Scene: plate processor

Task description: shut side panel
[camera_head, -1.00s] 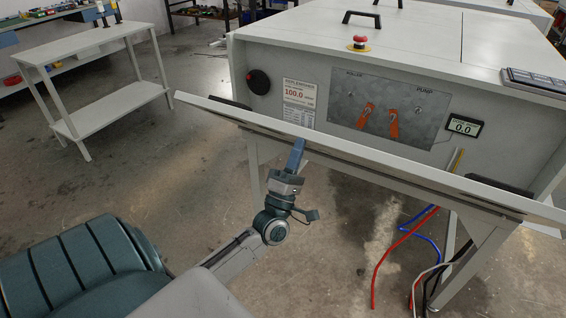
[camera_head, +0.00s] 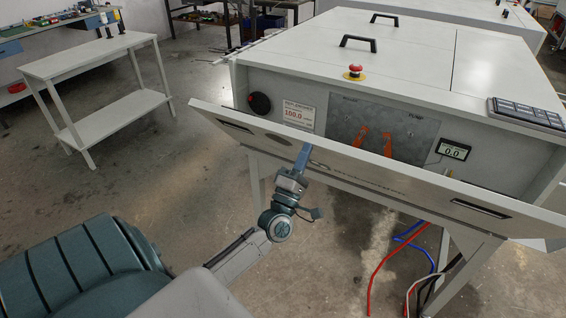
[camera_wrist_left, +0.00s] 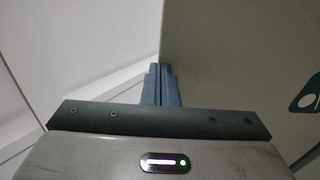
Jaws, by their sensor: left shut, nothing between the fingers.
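The side panel (camera_head: 400,184) is a long white flap along the lower front of the plate processor (camera_head: 470,65). It is tilted partway up, its top edge standing out from the machine's front. My left gripper (camera_head: 303,152) is shut and empty, its fingertips at the outer face of the panel, left of its middle; I cannot tell for sure that they touch. In the left wrist view the shut blue fingers (camera_wrist_left: 161,84) point at a pale surface. Behind the panel show the grey control plate (camera_head: 400,115) with orange handles and a small display (camera_head: 453,149). My right gripper is not in view.
A red emergency button (camera_head: 355,72), a black handle (camera_head: 358,43) and a keypad (camera_head: 525,114) are on the machine's top. Red and blue hoses (camera_head: 385,262) hang below at right. A white side table (camera_head: 90,60) stands at far left. The floor between is clear.

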